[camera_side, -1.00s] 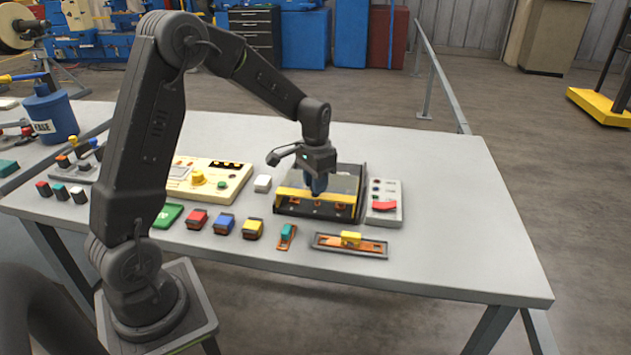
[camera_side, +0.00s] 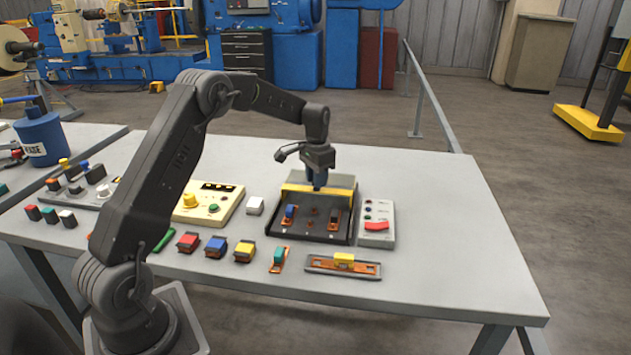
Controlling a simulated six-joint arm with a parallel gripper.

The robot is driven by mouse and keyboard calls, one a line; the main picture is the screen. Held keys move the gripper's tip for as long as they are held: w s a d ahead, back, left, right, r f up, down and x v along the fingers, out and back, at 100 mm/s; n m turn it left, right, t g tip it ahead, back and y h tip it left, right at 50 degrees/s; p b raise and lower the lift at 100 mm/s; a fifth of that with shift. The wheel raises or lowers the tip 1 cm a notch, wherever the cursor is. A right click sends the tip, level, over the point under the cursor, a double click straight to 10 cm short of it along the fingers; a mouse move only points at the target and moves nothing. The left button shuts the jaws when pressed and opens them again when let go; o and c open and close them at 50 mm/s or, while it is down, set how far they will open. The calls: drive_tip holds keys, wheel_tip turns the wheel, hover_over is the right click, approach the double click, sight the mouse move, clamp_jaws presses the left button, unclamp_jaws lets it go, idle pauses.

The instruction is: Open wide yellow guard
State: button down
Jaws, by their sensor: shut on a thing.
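The wide yellow guard (camera_side: 300,187) is a yellow-edged bar with a grey cover behind it, across the back part of a dark open box (camera_side: 345,240). My gripper (camera_side: 319,187) is over the bar from above, with its blue fingers shut on the yellow guard near the middle. The fingertips are partly hidden behind the bar.
A grey panel with a red switch (camera_side: 377,225) stands close on the right. A white cube (camera_side: 255,206) and a cream control box (camera_side: 212,205) are on the left. Small coloured blocks and a yellow slider (camera_side: 344,260) line the front. The table's right side (camera_side: 450,220) is clear.

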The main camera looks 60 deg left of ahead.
drive_tip(key=c, duration=0.9)
unclamp_jaws()
wheel_tip(320, 180, up, 14)
